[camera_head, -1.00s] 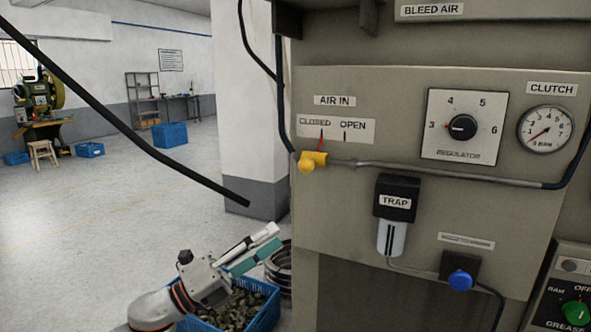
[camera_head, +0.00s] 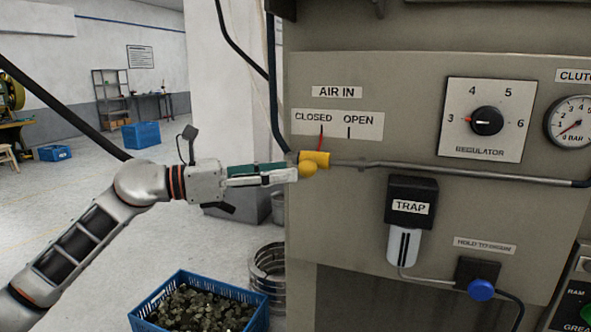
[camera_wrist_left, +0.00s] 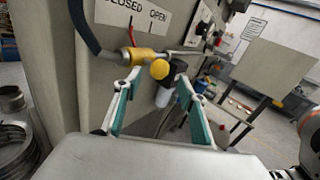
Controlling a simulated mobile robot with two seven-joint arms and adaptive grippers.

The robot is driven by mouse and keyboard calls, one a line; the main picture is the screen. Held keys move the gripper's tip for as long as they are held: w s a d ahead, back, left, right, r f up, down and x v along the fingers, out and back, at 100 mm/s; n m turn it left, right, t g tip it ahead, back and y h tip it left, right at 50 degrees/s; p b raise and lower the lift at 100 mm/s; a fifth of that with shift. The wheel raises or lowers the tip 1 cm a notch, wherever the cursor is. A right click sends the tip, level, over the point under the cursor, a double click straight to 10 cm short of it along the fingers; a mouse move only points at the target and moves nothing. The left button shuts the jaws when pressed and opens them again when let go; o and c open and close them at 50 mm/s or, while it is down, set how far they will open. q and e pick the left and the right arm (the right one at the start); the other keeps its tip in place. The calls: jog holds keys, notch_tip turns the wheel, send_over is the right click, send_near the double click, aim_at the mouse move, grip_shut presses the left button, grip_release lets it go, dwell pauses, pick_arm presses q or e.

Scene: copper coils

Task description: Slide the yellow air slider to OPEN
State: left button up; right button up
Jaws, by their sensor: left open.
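The yellow air slider (camera_head: 316,160) sits on the pipe at the left edge of the panel, below the AIR IN label (camera_head: 336,92). Its red pointer stands under CLOSED on the CLOSED/OPEN plate (camera_head: 338,123). A round yellow knob sticks out from it. My left gripper (camera_head: 296,174) points right, with its fingertips close to the knob. In the left wrist view the slider (camera_wrist_left: 143,56) and its knob (camera_wrist_left: 160,69) lie ahead of the open fingers (camera_wrist_left: 156,88), roughly between them. Whether a finger touches the knob I cannot tell. My right gripper does not show.
The grey pipe (camera_head: 420,170) runs right from the slider. The regulator dial (camera_head: 487,121), the trap (camera_head: 412,206) and a blue drain button (camera_head: 481,289) are on the panel. A blue crate of scrap (camera_head: 262,310) and metal coils (camera_head: 268,268) stand below the arm.

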aim_at(312, 164)
pick_arm(q)
jog(key=shift+x, duration=1.95)
